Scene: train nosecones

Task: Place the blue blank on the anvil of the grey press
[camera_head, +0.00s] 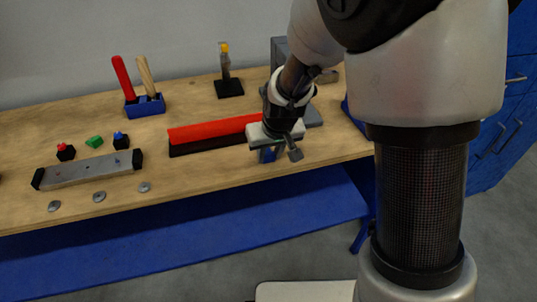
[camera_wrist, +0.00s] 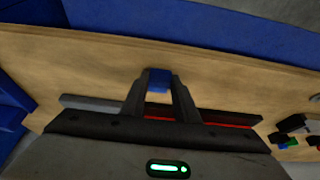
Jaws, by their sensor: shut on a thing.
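The blue blank (camera_wrist: 159,79) is held between the fingertips of my gripper (camera_wrist: 158,88) in the wrist view. In the head view my gripper (camera_head: 270,155) is over the front part of the bench, and only a small bit of blue shows between its fingers. The grey press (camera_head: 278,46) stands behind my gripper, mostly hidden by my arm; part of its grey base shows right of my wrist. Its anvil cannot be made out.
A long red and black bar (camera_head: 205,132) lies just left of my gripper. Further left are a grey bar fixture (camera_head: 88,172), small coloured pieces, several metal discs and a blue tool holder (camera_head: 146,106). A black-based stand (camera_head: 229,88) is at the back.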

